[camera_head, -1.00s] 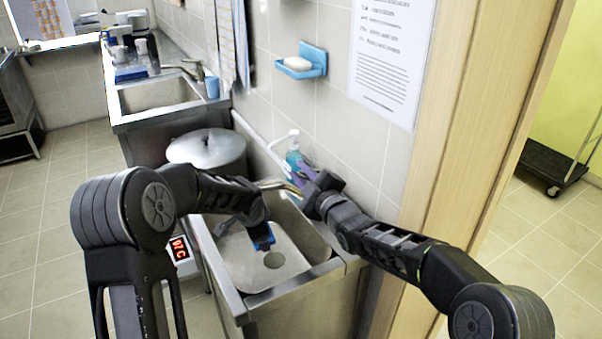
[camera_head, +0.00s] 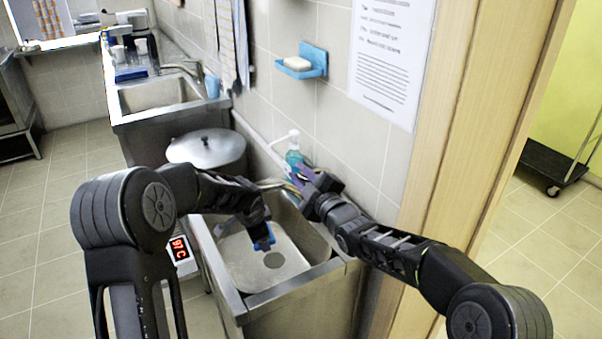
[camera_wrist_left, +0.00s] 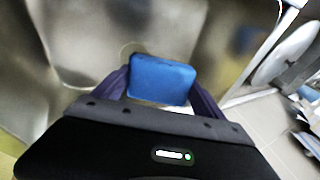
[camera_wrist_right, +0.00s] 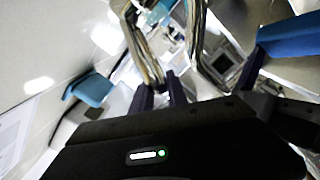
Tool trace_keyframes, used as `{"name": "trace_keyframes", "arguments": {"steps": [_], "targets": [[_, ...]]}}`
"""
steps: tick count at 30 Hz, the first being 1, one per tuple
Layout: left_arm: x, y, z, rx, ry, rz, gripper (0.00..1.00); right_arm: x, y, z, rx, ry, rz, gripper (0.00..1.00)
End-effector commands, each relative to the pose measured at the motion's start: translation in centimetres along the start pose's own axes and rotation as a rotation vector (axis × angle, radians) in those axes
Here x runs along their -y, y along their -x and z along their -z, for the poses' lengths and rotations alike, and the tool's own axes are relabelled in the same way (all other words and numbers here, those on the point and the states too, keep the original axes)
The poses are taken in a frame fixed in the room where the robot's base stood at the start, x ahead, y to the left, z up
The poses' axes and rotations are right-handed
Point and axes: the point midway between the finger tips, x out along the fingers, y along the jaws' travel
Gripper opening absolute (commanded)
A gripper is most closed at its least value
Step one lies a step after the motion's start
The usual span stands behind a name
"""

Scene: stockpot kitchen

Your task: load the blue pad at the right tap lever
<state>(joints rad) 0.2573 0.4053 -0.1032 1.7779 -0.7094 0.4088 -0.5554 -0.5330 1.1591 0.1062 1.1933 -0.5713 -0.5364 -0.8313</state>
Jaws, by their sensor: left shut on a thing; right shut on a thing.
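The blue pad (camera_wrist_left: 162,80) is between the fingers of my left gripper (camera_wrist_left: 160,92), which is shut on it. In the head view the blue pad (camera_head: 264,240) is over the sink basin (camera_head: 285,262). My right gripper (camera_head: 306,176) is at the back of that basin, beside the tap (camera_head: 270,184). In the right wrist view, metal tap parts (camera_wrist_right: 145,50) run down to between the fingers of my right gripper (camera_wrist_right: 160,92). It is shut on what looks like the right tap lever, mostly hidden by the fingers.
A soap pump bottle (camera_head: 294,155) stands behind my right gripper. A lidded stockpot (camera_head: 207,150) stands left of the sink. A blue soap dish (camera_head: 303,62) is on the tiled wall. A wooden door frame (camera_head: 470,130) is at the right. A second sink (camera_head: 160,92) is farther back.

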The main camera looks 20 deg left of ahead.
Motion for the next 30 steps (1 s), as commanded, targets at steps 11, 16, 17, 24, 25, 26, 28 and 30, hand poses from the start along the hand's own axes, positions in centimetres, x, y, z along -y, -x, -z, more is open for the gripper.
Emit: {"name": "trace_keyframes", "arguments": {"steps": [11, 16, 17, 24, 25, 26, 28, 30], "targets": [[0.0, 0.0, 0.0, 0.000, 0.000, 0.000, 0.49, 0.3, 0.0, -0.1, 0.003, -0.004, 0.005, 0.32], [0.0, 0.0, 0.0, 0.000, 0.000, 0.000, 0.49, 0.3, 0.0, -0.1, 0.002, -0.003, 0.004, 0.37], [0.0, 0.0, 0.0, 0.000, 0.000, 0.000, 0.49, 0.3, 0.0, -0.1, 0.002, -0.003, 0.004, 0.37], [0.0, 0.0, 0.0, 0.000, 0.000, 0.000, 0.49, 0.2, 0.3, -0.1, 0.002, -0.002, 0.004, 0.37], [0.0, 0.0, 0.0, 0.000, 0.000, 0.000, 0.49, 0.2, 0.5, -0.1, 0.002, -0.002, 0.004, 0.37], [0.0, 0.0, 0.0, 0.000, 0.000, 0.000, 0.49, 0.2, 0.7, -0.1, 0.002, -0.002, 0.004, 0.37], [0.0, 0.0, 0.0, 0.000, 0.000, 0.000, 0.49, 0.2, 1.2, -0.1, 0.002, -0.003, 0.005, 0.37], [0.0, 0.0, 0.0, 0.000, 0.000, 0.000, 0.49, 0.2, 2.0, -0.1, 0.002, -0.002, 0.005, 0.37]]}}
